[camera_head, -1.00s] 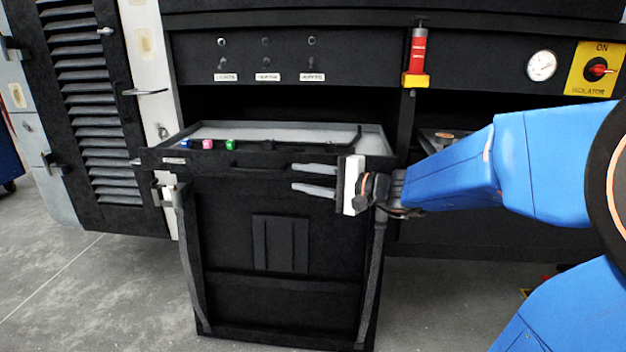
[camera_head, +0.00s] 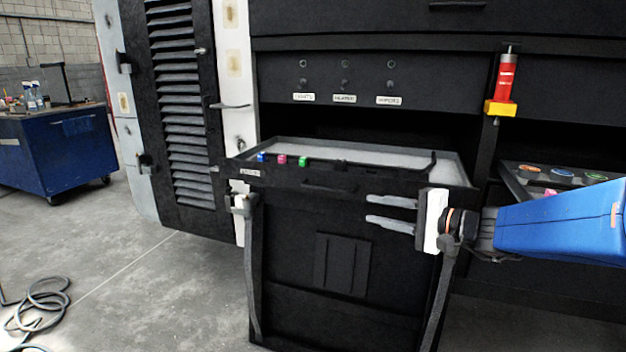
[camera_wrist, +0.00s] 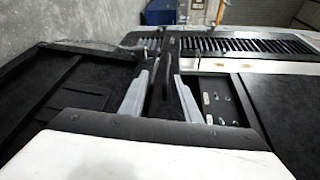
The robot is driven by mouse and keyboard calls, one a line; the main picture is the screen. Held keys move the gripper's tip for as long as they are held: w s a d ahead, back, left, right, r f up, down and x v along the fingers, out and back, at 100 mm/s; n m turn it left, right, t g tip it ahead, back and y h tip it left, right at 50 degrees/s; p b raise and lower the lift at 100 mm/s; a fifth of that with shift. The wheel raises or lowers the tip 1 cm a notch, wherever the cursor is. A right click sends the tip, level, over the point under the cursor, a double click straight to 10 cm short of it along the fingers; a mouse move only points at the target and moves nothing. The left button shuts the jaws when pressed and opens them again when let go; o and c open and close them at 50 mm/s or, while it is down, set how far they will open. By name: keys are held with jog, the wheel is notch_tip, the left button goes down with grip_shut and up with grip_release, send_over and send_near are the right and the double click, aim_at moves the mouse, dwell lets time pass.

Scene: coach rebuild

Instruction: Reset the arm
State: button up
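My gripper (camera_head: 368,209) is in front of the black cabinet (camera_head: 342,262), pointing left, just below the rim of the open tray (camera_head: 462,172). Its two grey fingers are spread apart with nothing between them. In the wrist view, my gripper (camera_wrist: 158,88) also shows both fingers apart, with a dark part of the cabinet seen beyond the gap. My blue arm reaches in from the right. Whether the fingers touch the cabinet front cannot be told.
Blue, pink and green small pieces (camera_head: 282,159) sit at the tray's left end. A red cylinder on a yellow base (camera_head: 503,85) is mounted at right. A louvred door (camera_head: 178,105) stands left. A blue workbench (camera_head: 62,150) and coiled cable (camera_head: 38,305) are further left, with clear floor between.

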jog(key=s+a+f+n+g+h, duration=0.25)
jog(key=s+f, duration=0.25)
jog(key=s, duration=0.3)
jog(key=s+a+f+n+g+h, duration=0.1)
jog(key=s+a+f+n+g, duration=0.1)
jog(key=s+f+n+g, duration=0.45)
jog(key=s+d+f+n+t+h, duration=0.1)
jog(key=s+d+f+t+h, duration=0.1)
jog(key=s+d+h, duration=0.6)
jog(key=s+d, duration=0.3)
jog(key=shift+d+f+n, duration=0.3)
jog(key=shift+d+n, duration=0.1)
